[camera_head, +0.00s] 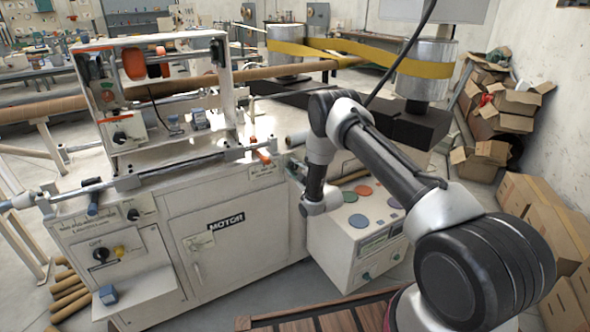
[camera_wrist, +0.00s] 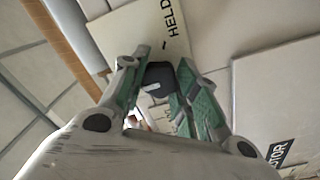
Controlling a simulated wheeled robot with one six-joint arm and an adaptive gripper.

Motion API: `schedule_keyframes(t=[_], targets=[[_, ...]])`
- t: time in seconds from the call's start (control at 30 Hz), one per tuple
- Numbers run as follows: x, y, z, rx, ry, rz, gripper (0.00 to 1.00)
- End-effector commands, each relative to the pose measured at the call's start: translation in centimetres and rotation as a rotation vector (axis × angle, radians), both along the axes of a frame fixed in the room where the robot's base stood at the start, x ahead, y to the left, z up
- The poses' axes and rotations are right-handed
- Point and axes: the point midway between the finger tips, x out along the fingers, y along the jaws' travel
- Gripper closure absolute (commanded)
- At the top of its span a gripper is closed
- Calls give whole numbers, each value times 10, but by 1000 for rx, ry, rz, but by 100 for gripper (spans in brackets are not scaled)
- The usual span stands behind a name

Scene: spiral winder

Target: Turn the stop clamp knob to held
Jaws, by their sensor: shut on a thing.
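The stop clamp knob (camera_wrist: 160,73) is a dark, rounded block in the wrist view, in front of a pale plate (camera_wrist: 130,32) lettered HELD. A short dark mark lies between the word and the knob. My gripper (camera_wrist: 160,80) has its green-padded fingers on either side of the knob and is shut on it. The knob's pointer is hard to make out, so I cannot tell which setting it is at. In the head view my arm comes in from the right and reaches down beside the machine; the gripper and the knob cannot be made out there.
The white machine cabinet (camera_head: 185,290) with a MOTOR door (camera_head: 225,245) is left of my arm. A low box with coloured buttons (camera_head: 345,255) stands close by my wrist. Yellow belt (camera_head: 320,50) and drums are behind. Cardboard boxes (camera_head: 540,205) line the right wall.

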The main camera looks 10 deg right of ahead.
Motion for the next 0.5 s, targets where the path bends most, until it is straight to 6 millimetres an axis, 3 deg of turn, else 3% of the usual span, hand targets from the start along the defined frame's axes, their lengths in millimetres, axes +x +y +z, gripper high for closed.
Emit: schedule_keyframes(t=[0.27, 0.5], targets=[[0, 0, 0, 54, 18, 1, 94], [0, 0, -1, 204, 67, 1, 94]])
